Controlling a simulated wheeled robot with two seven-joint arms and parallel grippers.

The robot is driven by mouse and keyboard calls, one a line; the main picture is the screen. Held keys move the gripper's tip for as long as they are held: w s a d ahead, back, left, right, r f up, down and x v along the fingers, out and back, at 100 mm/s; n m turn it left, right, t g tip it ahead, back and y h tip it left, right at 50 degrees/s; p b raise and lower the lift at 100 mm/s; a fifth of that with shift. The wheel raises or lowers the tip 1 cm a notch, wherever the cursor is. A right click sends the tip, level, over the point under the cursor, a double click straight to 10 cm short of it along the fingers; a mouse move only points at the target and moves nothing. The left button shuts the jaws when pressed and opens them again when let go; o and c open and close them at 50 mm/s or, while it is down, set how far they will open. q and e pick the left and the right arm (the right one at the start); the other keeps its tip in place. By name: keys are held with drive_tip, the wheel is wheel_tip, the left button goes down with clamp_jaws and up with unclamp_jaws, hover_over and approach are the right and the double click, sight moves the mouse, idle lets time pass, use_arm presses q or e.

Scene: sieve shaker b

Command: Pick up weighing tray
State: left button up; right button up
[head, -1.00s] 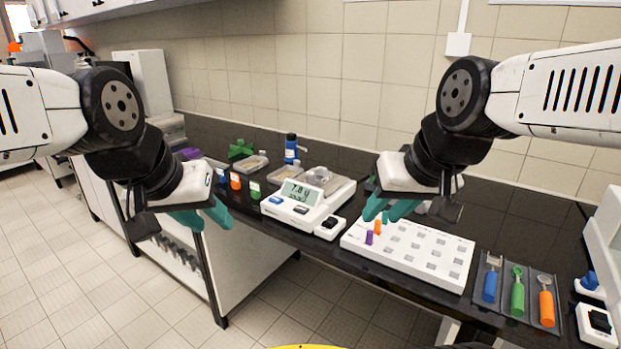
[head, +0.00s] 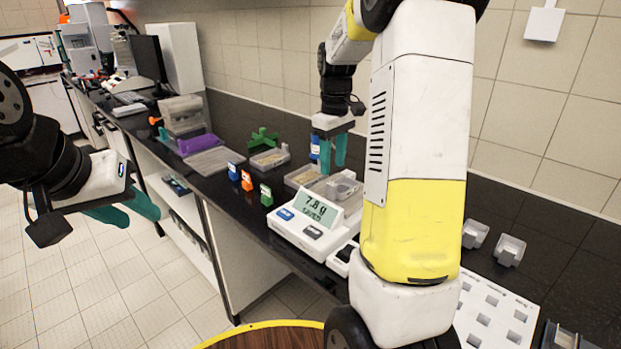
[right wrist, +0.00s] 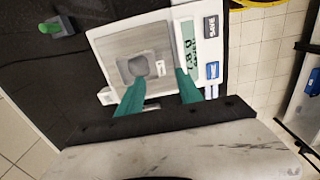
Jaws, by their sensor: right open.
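The weighing tray, a small grey translucent tray with a grey lump in it, sits on the pan of the white balance (head: 297,232). It shows in the head view (head: 342,187) and in the right wrist view (right wrist: 136,66). My right gripper (head: 332,168) is open above the balance's far side, its teal fingers pointing down. In the right wrist view, the right gripper (right wrist: 158,92) has its fingers apart, one near the tray's edge and one near the display; no contact is clear. My left gripper (head: 144,221) is open and empty, off the counter at left.
The balance display reads about 7.8 g. Blue, orange (head: 247,181) and green (head: 266,195) tagged blocks stand left of it. Shallow containers (head: 270,159) and a blue bottle lie behind. A white rack (head: 490,318) and two small clear trays (head: 508,250) are at right.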

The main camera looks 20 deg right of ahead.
sight(332, 184)
wheel_tip(332, 184, down, 7)
drive_tip(key=shift+f, duration=0.15)
drive_tip(key=shift+c, duration=0.4)
clamp_jaws()
